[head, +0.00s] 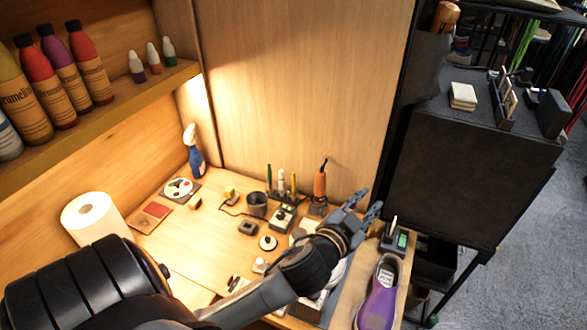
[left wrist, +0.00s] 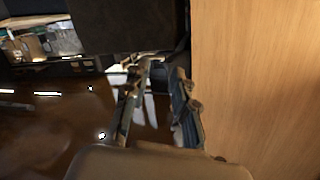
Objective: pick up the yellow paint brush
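Several thin upright sticks stand at the back of the lit workbench in the head view. One looks yellowish (head: 281,181) and may be the yellow paint brush; they are too small to be sure. My left gripper (head: 367,203) is to their right, beyond the orange-handled tool, with its two fingers apart and nothing seen between them. The left wrist view shows the same fingers (left wrist: 160,72) spread, with no brush visible there. My right gripper is not in view.
An orange-handled tool (head: 320,184) stands between the sticks and my left gripper. A dark cup (head: 257,204) is left of the sticks. A device with a green screen (head: 396,239) and a purple sneaker (head: 379,300) are at the right. The wooden back wall (head: 300,90) is close behind.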

